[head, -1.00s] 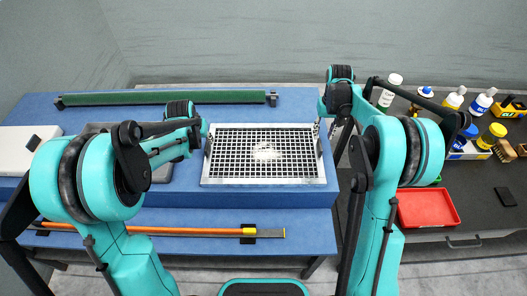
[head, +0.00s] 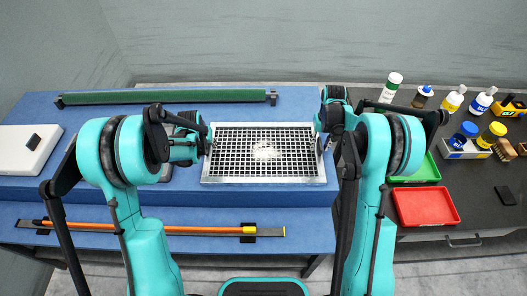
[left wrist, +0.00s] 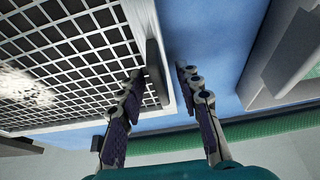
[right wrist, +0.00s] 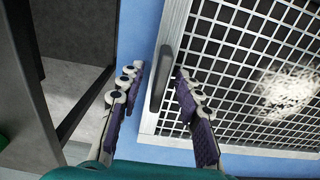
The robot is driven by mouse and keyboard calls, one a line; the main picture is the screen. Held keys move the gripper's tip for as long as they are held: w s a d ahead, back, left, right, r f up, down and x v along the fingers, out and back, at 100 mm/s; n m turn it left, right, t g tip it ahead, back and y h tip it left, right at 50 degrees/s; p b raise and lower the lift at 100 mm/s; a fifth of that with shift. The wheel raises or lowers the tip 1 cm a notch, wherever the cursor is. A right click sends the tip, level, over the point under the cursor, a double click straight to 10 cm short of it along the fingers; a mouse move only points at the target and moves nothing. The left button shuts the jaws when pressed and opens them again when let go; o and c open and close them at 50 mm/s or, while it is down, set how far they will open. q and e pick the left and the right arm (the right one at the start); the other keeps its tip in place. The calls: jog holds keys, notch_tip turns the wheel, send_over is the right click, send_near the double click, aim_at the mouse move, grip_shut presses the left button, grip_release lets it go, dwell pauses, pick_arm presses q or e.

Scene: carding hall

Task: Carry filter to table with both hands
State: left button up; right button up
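The filter (head: 227,181), a silver-framed grid with a whitish patch of fluff, lies flat on the blue bench (head: 270,203) in the head view. A dark handle stands on each short side. My left gripper (left wrist: 160,74) is at the left side, open, with the left handle (left wrist: 154,66) between its fingers, nearer one finger. My right gripper (right wrist: 159,72) is open at the right side, with the right handle (right wrist: 160,80) between its fingers. Neither gripper is closed on its handle. In the head view, my arms partly hide the grippers.
A dark counter (head: 480,210) stands to the right, with a red tray (head: 425,206), a green tray (head: 424,171), bottles and a brush. A green roller (head: 165,97) lies behind the filter. An orange-handled tool (head: 180,229) lies on the lower front ledge.

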pick_arm(q)
grip_shut()
pick_arm(e)
grip_shut()
pick_arm(q)
jog(key=shift+r, duration=0.1)
pick_arm(e)
jog(key=shift+r, duration=0.1)
